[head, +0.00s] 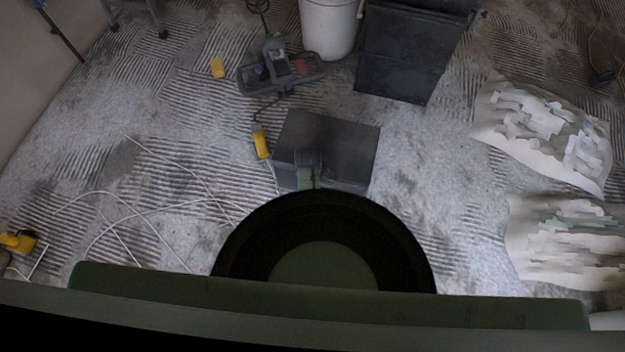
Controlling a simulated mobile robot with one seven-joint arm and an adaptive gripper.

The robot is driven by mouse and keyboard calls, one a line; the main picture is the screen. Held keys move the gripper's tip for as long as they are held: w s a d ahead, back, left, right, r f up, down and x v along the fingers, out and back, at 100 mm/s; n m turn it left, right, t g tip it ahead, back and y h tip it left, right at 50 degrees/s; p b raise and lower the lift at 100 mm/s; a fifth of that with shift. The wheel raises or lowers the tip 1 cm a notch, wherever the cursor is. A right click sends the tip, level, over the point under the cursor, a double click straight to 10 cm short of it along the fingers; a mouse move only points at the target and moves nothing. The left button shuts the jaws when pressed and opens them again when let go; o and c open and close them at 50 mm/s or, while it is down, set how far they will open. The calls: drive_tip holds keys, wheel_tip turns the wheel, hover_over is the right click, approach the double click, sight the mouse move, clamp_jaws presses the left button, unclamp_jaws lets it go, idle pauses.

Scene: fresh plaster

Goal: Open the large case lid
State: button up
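A large black case (403,72) stands on the floor at the top, right of centre. It is boxy, with a seam across its near side, and its upper part is cut off by the picture's top edge. It is dark, and I cannot tell whether its lid is open or shut. My gripper is not recognisable in the head view, so its place relative to the case does not show.
A white bucket (328,28) stands left of the case. A grey power tool (277,68) and a yellow-ended tool (260,142) lie nearer. Pale cables (150,208) cross the left floor. Crumpled plaster-stained sheets (545,128) lie right. Floor between case and sheets is clear.

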drive_tip(key=shift+f, duration=0.1)
drive_tip(key=shift+c, duration=0.5)
clamp_jaws()
